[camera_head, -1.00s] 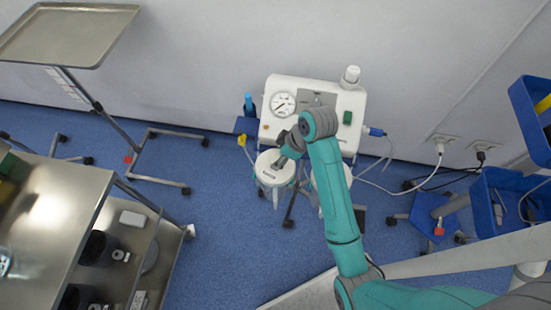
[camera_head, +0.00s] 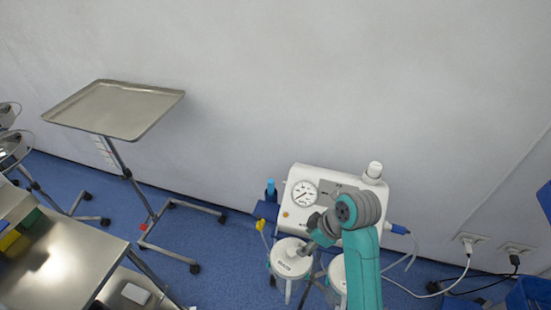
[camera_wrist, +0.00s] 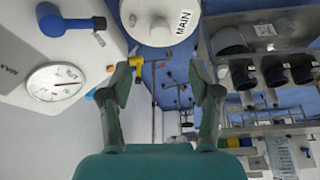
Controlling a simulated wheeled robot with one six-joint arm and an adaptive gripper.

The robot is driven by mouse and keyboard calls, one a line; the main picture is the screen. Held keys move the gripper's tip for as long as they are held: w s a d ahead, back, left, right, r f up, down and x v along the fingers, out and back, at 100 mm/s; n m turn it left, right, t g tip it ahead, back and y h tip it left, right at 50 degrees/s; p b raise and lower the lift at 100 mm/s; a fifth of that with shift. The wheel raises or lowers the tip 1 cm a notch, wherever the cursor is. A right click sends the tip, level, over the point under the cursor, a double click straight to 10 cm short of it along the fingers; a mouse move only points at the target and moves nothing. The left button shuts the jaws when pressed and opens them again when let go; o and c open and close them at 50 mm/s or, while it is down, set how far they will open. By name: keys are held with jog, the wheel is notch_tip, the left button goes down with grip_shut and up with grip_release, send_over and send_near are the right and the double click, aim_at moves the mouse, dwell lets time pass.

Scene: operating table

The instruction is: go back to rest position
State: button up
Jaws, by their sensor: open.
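My gripper (camera_wrist: 165,84) is open in the wrist view, with its two dark fingers apart and nothing between them. In the head view my gripper (camera_head: 314,236) is small and partly hidden by my teal arm. It is near the white suction machine (camera_head: 300,216) and over or beside a white canister (camera_head: 291,259). I cannot tell whether it touches the canister. The canister lid, marked MAIN, also shows at the top of the wrist view (camera_wrist: 150,20). The machine's round gauge (camera_wrist: 55,82) is at the left of the wrist view.
A steel tray stand (camera_head: 115,108) stands at the left by the wall. A steel table (camera_head: 55,258) is at the lower left. A second canister (camera_head: 337,272) is partly behind my arm. Cables run to wall sockets (camera_head: 468,240) at the right. Blue floor (camera_head: 225,265) is clear between table and machine.

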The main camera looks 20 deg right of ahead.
jog(key=m+t, duration=0.2)
jog(key=m, duration=0.1)
send_over(305, 270)
jog(key=s+a, duration=0.2)
notch_tip(305, 270, down, 7)
jog(key=s+f+m+t+h, duration=0.2)
jog(key=s+f+m+t, duration=0.1)
jog(key=s, duration=0.6)
jog(key=s+r+m+t+h, duration=0.1)
jog(key=s+r+m+t, duration=0.2)
jog(key=s+r, duration=1.2)
jog(key=s+t, duration=0.3)
jog(key=shift+s+a+t, duration=0.15)
jog(key=shift+s+t, duration=0.15)
jog(key=shift+s, duration=0.05)
